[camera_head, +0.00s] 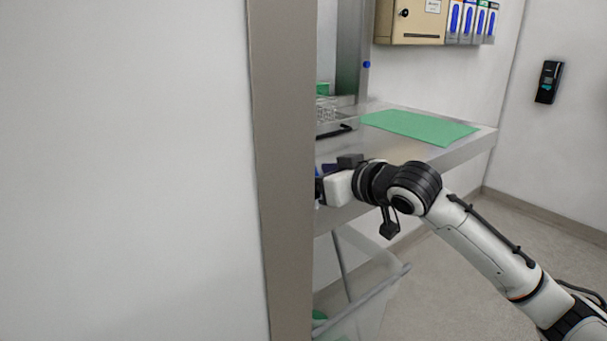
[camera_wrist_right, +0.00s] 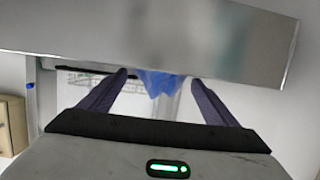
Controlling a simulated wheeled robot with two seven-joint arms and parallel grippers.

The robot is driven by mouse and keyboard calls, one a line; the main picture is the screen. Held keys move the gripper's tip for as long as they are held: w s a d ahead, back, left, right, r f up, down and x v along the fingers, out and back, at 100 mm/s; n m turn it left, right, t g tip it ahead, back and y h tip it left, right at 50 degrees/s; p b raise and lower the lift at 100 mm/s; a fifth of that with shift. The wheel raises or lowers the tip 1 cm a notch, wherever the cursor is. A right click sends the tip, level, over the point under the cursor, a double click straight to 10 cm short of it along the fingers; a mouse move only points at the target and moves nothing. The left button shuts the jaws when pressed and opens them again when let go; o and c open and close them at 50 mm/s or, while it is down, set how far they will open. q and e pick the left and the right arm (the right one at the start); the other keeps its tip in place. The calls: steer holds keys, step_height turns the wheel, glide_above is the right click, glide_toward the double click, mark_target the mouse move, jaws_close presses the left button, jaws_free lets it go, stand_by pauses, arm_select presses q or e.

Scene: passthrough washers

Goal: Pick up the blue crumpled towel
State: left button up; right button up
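The blue crumpled towel (camera_wrist_right: 161,84) shows in the right wrist view, just past or between the fingertips, at the edge of a grey metal surface. My right gripper (camera_wrist_right: 158,77) is open, with its two dark fingers spread on either side of the towel. I cannot tell whether either finger touches it. In the head view my right gripper (camera_head: 322,187) is partly hidden behind a grey post, and only a trace of blue shows by it. My left gripper is not in view.
A grey post (camera_head: 283,180) and white wall fill the left of the head view. A metal counter (camera_head: 462,150) carries a green cloth (camera_head: 418,127) and a glassware rack (camera_head: 327,112). A clear bin (camera_head: 365,300) stands below. A beige dispenser box (camera_head: 410,22) hangs on the wall.

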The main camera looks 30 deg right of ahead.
steer(key=c, duration=1.1)
